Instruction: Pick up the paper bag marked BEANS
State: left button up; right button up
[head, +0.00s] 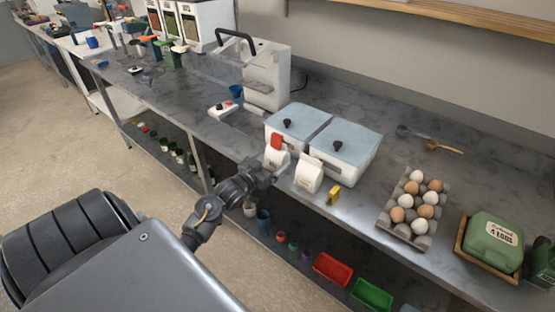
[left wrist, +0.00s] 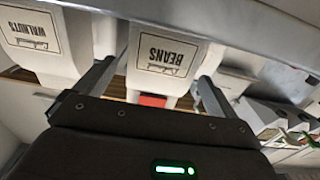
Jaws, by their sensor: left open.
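The white paper bag marked BEANS (left wrist: 165,58) shows upside down in the left wrist view, with a red piece at its folded top. In the head view it is the bag with the red top (head: 277,157) on the counter, in front of the white bins. My left gripper (head: 272,170) is open at the front of this bag. In the left wrist view its fingers (left wrist: 158,75) show on either side of the bag; I cannot tell whether they touch it. The gripper partly hides the bag's lower part in the head view. My right gripper is not in view.
A second white bag, marked WALNUTS (left wrist: 42,38), stands close beside it, on the right in the head view (head: 309,174). Two lidded bins (head: 342,146) stand behind. A yellow item (head: 333,194) and an egg tray (head: 409,208) are to the right. The counter's front edge is close.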

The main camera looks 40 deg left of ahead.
aim_at(281, 153)
pick_arm(q)
jog(key=w+p, duration=0.2)
jog(key=w, duration=0.2)
jog(key=shift+w, duration=0.6)
jog(key=shift+s, duration=0.1)
jog(key=shift+c, duration=0.2)
jog(key=c, duration=1)
jog(key=shift+c, duration=1)
